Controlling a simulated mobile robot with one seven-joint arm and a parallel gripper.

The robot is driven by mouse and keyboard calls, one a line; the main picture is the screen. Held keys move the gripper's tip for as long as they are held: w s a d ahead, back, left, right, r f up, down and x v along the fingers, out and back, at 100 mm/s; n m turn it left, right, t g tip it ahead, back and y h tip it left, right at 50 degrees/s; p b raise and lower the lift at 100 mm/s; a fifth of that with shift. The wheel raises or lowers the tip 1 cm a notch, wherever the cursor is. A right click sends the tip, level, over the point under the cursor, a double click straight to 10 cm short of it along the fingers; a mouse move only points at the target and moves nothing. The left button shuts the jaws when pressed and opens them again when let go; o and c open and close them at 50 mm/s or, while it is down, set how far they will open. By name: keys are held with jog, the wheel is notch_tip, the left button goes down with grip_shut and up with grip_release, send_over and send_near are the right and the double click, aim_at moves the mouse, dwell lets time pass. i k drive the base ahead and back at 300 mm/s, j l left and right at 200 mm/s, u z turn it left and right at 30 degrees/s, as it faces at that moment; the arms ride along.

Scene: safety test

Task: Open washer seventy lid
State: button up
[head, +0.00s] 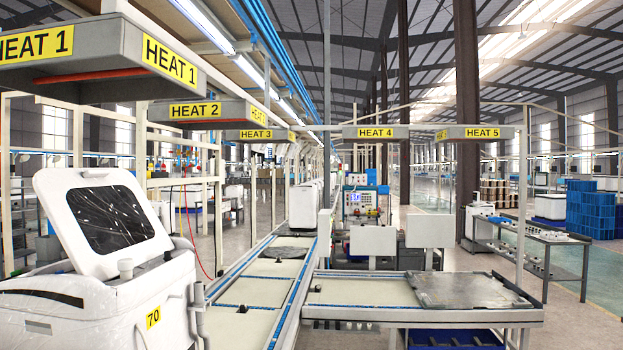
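In the head view, a white washer (90,300) with a yellow "70" label stands at the lower left, close to the camera. Its lid (109,222) is raised and tilted back, with a dark window in a white frame. The lid stands apart from the washer's top along its front edge. The inside of the washer is mostly hidden by its rim. My gripper does not show in this view.
A conveyor (256,292) with blue rails runs away beside the washer, with another white machine (303,207) farther along. A side table (465,291) extends right. Yellow-labelled heater hoods, such as HEAT 1 (110,55), hang overhead. Open floor (580,310) lies at right.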

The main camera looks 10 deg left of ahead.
aim_at(100, 217)
jog(key=i+z, duration=0.2)
jog(key=i, duration=0.25)
jog(key=i+j+z, duration=0.15)
jog(key=i, duration=0.3)
jog(key=i+j+z, duration=0.2)
jog(key=i, duration=0.25)
jog(key=z, duration=0.45)
jog(key=i+j+z, duration=0.1)
jog(key=z, duration=0.35)
jog(key=j+z, duration=0.1)
jog(key=z, duration=0.35)
jog(key=j+z, duration=0.1)
jog(key=z, duration=0.3)
jog(key=j+z, duration=0.15)
jog(key=z, duration=0.3)
jog(key=j+z, duration=0.1)
jog(key=z, duration=0.35)
jog(key=j+z, duration=0.1)
jog(key=z, duration=0.35)
jog(key=j+z, duration=0.1)
jog(key=z, duration=0.8)
jog(key=k+z, duration=0.1)
jog(key=z, duration=0.8)
jog(key=k+z, duration=0.1)
jog(key=z, duration=0.8)
jog(key=k+l+z, duration=0.1)
jog(key=z, duration=0.8)
jog(key=l+z, duration=0.15)
jog(key=z, duration=0.3)
